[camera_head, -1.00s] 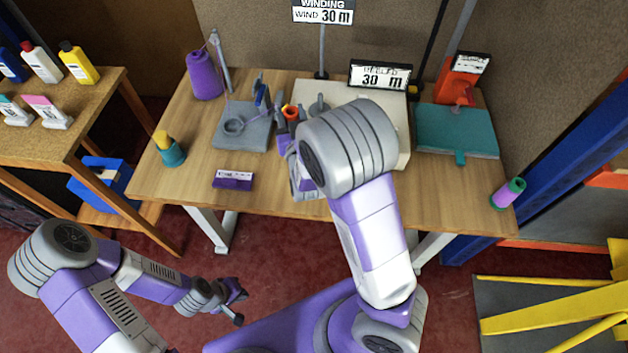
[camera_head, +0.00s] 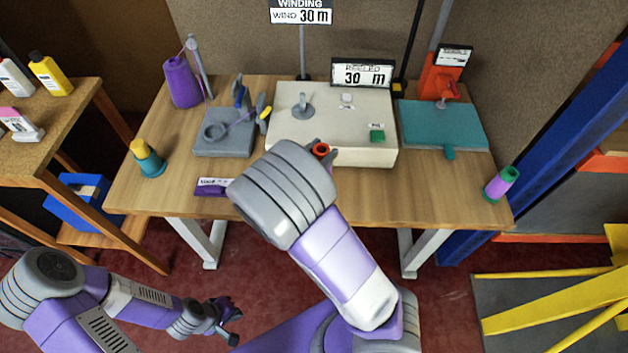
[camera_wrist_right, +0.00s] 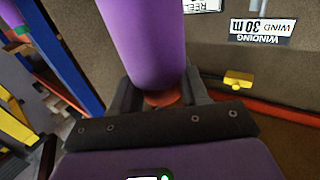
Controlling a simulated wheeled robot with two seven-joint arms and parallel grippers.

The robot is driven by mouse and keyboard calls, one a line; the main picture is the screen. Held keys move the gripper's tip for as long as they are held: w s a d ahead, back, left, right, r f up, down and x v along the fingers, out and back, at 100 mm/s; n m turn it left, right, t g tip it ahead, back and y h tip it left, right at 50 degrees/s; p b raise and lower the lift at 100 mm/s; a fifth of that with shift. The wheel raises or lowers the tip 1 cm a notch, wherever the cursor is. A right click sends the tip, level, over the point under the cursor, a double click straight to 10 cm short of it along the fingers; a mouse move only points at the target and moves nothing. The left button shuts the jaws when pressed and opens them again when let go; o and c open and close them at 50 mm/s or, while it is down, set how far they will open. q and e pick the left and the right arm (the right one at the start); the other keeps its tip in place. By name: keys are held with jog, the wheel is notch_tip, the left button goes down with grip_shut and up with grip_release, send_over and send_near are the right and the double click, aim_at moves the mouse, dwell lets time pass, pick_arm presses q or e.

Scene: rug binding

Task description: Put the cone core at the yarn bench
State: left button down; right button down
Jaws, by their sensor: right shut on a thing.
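My right gripper (camera_wrist_right: 160,85) is shut on a purple cone core (camera_wrist_right: 143,40) with an orange end, which fills the upper middle of the right wrist view. In the head view my right arm hides most of the gripper; the core's orange ring-shaped end (camera_head: 320,150) shows just past the arm, in front of the white machine. The yarn bench (camera_head: 425,185) is the wooden table across the middle. My left gripper (camera_head: 224,312) hangs low in front of the bench, with its fingers apart and empty.
A yellow-and-teal cone (camera_head: 148,158) stands at the bench's left; a purple label block (camera_head: 212,187) lies near its front edge. A purple-and-green spool (camera_head: 501,183) is at the right corner. The winder box (camera_head: 285,125), grey plate (camera_head: 222,145) and teal plate (camera_head: 445,125) take up the back.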

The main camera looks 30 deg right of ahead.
notch_tip(320, 180, down, 7)
jog(key=b, duration=0.2)
jog(key=shift+b, duration=0.4)
